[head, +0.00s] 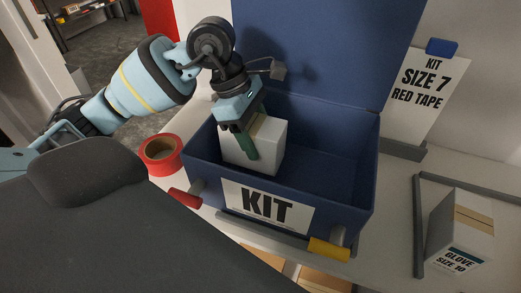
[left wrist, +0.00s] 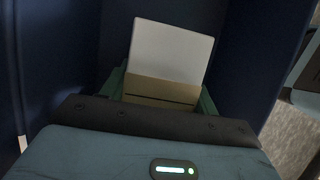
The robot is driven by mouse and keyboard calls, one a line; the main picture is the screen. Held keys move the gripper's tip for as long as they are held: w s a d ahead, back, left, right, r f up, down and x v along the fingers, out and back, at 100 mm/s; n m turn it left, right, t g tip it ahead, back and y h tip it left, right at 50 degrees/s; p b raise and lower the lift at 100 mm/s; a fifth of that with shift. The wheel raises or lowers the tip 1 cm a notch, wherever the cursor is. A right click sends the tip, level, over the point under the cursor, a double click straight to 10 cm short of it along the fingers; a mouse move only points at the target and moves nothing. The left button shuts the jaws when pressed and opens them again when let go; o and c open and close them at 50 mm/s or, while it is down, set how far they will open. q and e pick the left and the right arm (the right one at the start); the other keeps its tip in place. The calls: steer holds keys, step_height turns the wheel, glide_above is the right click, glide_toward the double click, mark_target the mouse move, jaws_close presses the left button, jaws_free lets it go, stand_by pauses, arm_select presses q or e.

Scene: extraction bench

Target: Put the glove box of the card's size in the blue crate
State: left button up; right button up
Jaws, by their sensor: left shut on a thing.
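The blue crate (head: 330,185) stands open on the bench, its lid raised at the back and a KIT label on its front. My left gripper (head: 252,140) reaches into its left part and is shut on a white glove box (head: 268,150) with a tan band. That box is inside the crate walls; its size print is hidden. It also shows between the fingers in the left wrist view (left wrist: 170,55). The card (head: 425,85) reads KIT, SIZE 7, RED TAPE. Another glove box (head: 462,228), marked SIZE 10, stands on the bench at right. My right gripper is not in view.
A roll of red tape (head: 160,152) lies left of the crate. A red handle (head: 186,198) and a yellow one (head: 329,249) sit at the crate's front. Grey rails (head: 418,225) border the size 10 box. The crate's right part is empty.

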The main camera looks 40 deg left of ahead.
arm_select(q)
steer(key=shift+f, duration=2.05)
steer(key=shift+f, duration=0.2)
steer(key=o, duration=1.2)
steer(key=shift+r, duration=0.15)
steer(key=v, duration=1.2)
